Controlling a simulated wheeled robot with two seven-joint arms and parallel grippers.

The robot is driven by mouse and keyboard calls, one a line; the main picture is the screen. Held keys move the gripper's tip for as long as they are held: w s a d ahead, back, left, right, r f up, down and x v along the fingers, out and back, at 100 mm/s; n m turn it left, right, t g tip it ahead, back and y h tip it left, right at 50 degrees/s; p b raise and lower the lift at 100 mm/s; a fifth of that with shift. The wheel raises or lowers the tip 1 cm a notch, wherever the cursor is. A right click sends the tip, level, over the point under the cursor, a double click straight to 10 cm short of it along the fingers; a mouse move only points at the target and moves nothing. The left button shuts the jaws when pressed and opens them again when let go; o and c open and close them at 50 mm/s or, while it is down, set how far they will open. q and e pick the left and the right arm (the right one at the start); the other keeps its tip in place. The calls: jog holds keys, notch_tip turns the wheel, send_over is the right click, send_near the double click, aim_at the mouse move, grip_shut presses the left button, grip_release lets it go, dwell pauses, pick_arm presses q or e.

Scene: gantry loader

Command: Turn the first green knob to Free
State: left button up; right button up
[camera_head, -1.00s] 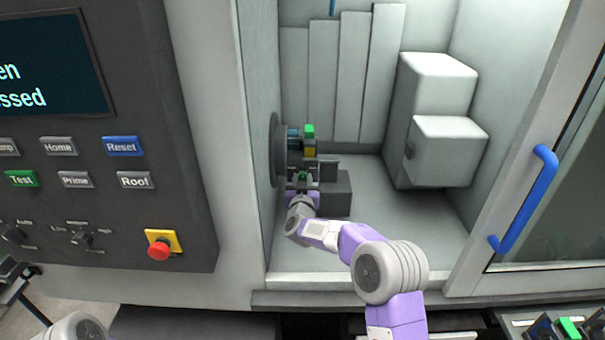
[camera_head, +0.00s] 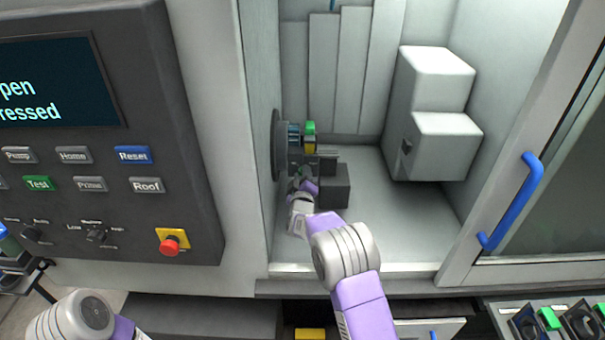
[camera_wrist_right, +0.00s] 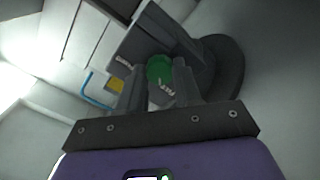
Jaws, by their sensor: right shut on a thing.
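My right gripper (camera_head: 302,180) reaches into the machine bay, low by the round dark chuck on the left wall. In the right wrist view my right gripper (camera_wrist_right: 162,88) is shut on a round green knob (camera_wrist_right: 159,68), with a finger on each side. Small white labels lie beside this knob; I cannot read them, so its setting is unclear. In the head view my wrist mostly hides that knob. Another green part (camera_head: 310,127) shows above it, over a yellow block. Of my left arm only a rounded link shows at the bottom left; its gripper is out of view.
A control panel (camera_head: 200,215) with buttons and a red stop button (camera_head: 169,246) stands left of the bay. A stepped white block (camera_head: 440,147) fills the bay's right side. The door with its blue handle (camera_head: 512,205) is at right. The bay floor's middle is clear.

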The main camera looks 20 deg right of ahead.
jog(key=shift+n, duration=0.6)
jog(key=shift+f, duration=0.1)
jog(key=o, duration=1)
jog(key=shift+o, duration=0.2)
jog(key=shift+s, duration=0.1)
jog(key=v, duration=0.7)
jog(key=shift+s+p, duration=0.25)
jog(key=shift+p, duration=0.1)
